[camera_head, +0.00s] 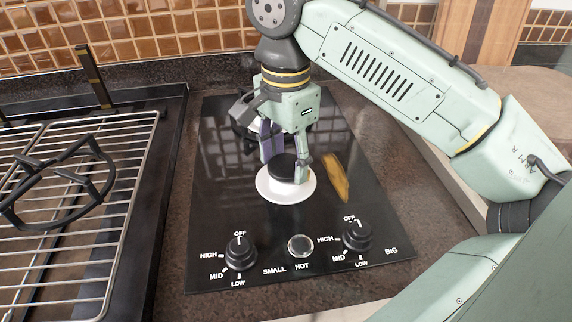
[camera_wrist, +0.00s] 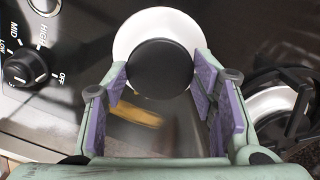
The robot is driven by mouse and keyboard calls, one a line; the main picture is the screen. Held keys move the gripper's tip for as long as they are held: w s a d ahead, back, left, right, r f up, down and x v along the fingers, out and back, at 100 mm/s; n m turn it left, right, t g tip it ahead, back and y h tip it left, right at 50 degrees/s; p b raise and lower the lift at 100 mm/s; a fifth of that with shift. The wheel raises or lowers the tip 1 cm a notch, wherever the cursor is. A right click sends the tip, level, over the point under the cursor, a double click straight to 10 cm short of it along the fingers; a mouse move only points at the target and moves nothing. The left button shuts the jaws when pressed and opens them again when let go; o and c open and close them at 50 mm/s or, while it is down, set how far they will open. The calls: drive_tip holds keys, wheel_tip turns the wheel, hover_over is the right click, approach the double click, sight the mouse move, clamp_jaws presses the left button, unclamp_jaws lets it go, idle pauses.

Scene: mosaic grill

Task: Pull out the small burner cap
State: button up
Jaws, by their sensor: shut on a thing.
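The small burner cap (camera_head: 285,167) is a black disc over a white round burner base (camera_head: 272,190) on the black glass cooktop. It also shows in the wrist view (camera_wrist: 160,68), with the white base (camera_wrist: 150,22) behind it. My gripper (camera_head: 285,162) points down and is shut on the cap, its purple-padded fingers on opposite sides of the rim. In the wrist view my gripper (camera_wrist: 163,82) has the cap between its fingertips. I cannot tell whether the cap is lifted clear of the base.
Two knobs (camera_head: 240,252) (camera_head: 357,236) stand at the cooktop's front. Behind my gripper is another burner with a black grate (camera_wrist: 285,100). A loose black grate (camera_head: 60,180) rests on the wire rack (camera_head: 130,150) at left. A yellowish patch (camera_head: 336,178), perhaps a reflection, shows right of the cap.

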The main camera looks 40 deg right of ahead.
sight(286, 165)
drive_tip(key=shift+r+p, duration=0.6)
idle(0.6)
drive_tip(key=shift+r+p, duration=1.5)
drive_tip(key=shift+p, duration=0.05)
drive_tip(key=shift+f, duration=0.1)
